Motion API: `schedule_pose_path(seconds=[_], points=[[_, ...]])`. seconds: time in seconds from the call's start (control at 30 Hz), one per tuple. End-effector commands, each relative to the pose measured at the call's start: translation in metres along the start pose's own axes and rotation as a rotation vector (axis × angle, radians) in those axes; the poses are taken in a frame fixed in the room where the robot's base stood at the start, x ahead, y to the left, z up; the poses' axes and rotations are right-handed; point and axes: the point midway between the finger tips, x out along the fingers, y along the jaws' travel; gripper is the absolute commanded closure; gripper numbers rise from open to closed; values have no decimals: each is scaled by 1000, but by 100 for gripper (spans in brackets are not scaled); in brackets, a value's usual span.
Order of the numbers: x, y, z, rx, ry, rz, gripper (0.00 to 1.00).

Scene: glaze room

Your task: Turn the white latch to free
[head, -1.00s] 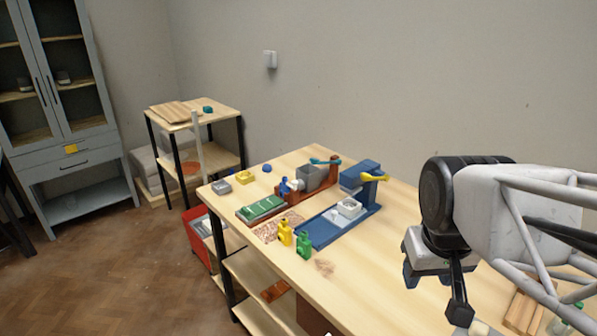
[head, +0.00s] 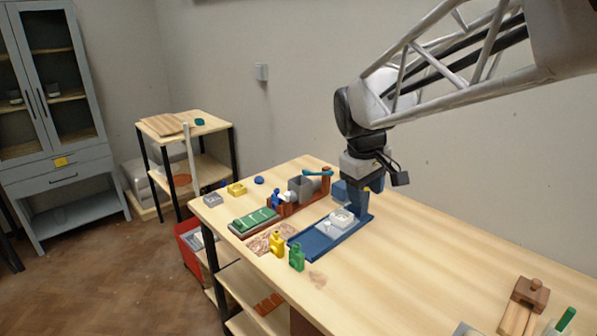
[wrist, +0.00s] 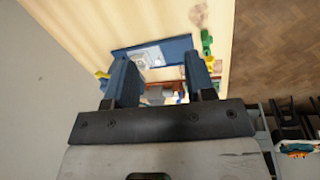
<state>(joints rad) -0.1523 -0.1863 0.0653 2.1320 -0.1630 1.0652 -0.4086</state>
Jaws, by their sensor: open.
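I cannot tell for sure which part is the white latch. A small white piece (head: 287,197) shows beside a blue knob on the rust-brown fixture (head: 310,198). A white block (head: 341,218) sits on the blue fixture (head: 312,240), and it also shows between my fingers in the wrist view (wrist: 150,57). My gripper (head: 378,178) is open and empty, above the back end of the blue fixture, and hides most of that end's upright and yellow lever. In the wrist view my two fingers (wrist: 158,66) stand apart, pointing down toward the bench.
A green-topped tray (head: 254,219) lies to the left. A wooden clamp-like piece (head: 529,294) is at the right. The bench between is clear.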

Motion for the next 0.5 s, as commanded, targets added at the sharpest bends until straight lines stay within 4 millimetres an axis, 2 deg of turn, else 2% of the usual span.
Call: schedule_pose_path(seconds=[0.03, 0.5], points=[[2, 3, -13, -29, -9, 1, 50], [17, 20, -124, -296, -83, 19, 50]])
